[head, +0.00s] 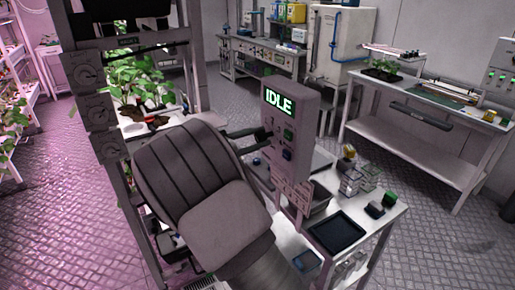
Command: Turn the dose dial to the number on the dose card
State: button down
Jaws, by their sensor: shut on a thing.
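A grey upright console (301,112) with a green lit screen reading IDLE (278,100) stands right of centre. A green button and a blue button show on its face below the screen. My gripper (262,133) shows as dark fingers reaching from behind my large grey arm to the console's left side, at the height of the small controls. It is shut on what seems to be the dose dial there; the dial itself is mostly hidden, and its setting cannot be read. I cannot make out a dose card or its number.
The console stands on a white bench (390,212) with a dark tray (338,232), small clear jars and green and black blocks. A potted plant (128,80) stands behind my arm. Another white table (455,97) is at right. Textured floor lies open between.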

jog(key=shift+f+m+b, duration=0.1)
jog(key=shift+m+b, duration=1.05)
jog(key=shift+m, duration=0.15)
jog(key=c, duration=0.5)
grip_release()
jog(key=shift+s+a, duration=0.1)
jog(key=b+v, duration=0.1)
jog(key=v, duration=1.6)
jog(key=shift+s+a, duration=0.1)
jog(key=shift+s, duration=0.05)
